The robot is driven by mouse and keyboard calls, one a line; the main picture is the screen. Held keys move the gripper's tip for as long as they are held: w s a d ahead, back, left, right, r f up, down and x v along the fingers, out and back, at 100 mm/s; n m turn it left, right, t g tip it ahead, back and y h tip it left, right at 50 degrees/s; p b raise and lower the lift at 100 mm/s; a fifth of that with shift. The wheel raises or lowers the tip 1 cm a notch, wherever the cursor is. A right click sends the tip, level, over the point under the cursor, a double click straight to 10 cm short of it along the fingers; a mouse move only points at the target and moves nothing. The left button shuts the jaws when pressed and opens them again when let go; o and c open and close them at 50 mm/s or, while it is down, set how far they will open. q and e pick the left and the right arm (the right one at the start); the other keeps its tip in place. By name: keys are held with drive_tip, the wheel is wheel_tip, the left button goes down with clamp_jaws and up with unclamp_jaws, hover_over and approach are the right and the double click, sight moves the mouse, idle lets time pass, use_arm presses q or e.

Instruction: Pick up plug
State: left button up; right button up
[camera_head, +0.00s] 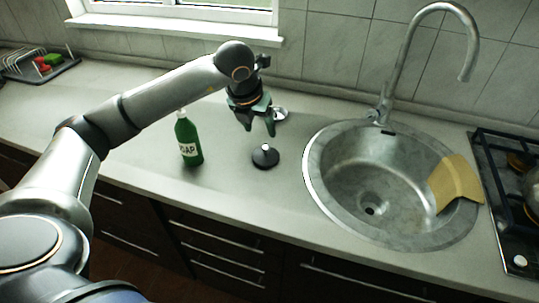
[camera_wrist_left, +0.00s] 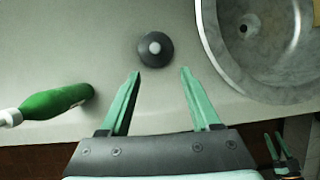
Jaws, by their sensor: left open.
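The plug (camera_head: 265,157) is a black round disc with a pale-topped knob. It lies on the grey counter left of the sink, and in the left wrist view the plug (camera_wrist_left: 154,48) is just beyond the fingertips. My left gripper (camera_head: 259,131) is open and empty, its green fingers pointing down above the counter near the plug. In the left wrist view my left gripper (camera_wrist_left: 160,72) has its fingers apart, with nothing between them. What seems to be my right gripper (camera_wrist_left: 275,138) shows small at the lower right; its opening is unclear.
A green soap bottle (camera_head: 188,140) stands left of the plug. A small silver round thing (camera_head: 280,114) sits behind my left gripper. The round steel sink (camera_head: 315,181) is to the right, with a yellowish cloth (camera_head: 455,182) on its rim. The counter around the plug is clear.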

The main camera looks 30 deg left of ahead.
use_arm(q)
hover_over(266, 148)
drive_tip(key=s, duration=0.3)
drive_tip(key=f, duration=0.3)
drive_tip(key=f+p, duration=0.1)
drive_tip(key=f, duration=0.2)
drive_tip(key=shift+w+d, duration=0.1)
drive_tip(key=shift+w, duration=0.1)
drive_tip(key=shift+w+f, duration=0.25)
drive_tip(key=shift+f, duration=0.3)
drive_tip(key=p+x, duration=0.1)
drive_tip(key=x, duration=0.3)
drive_tip(key=shift+w+f, duration=0.15)
clamp_jaws()
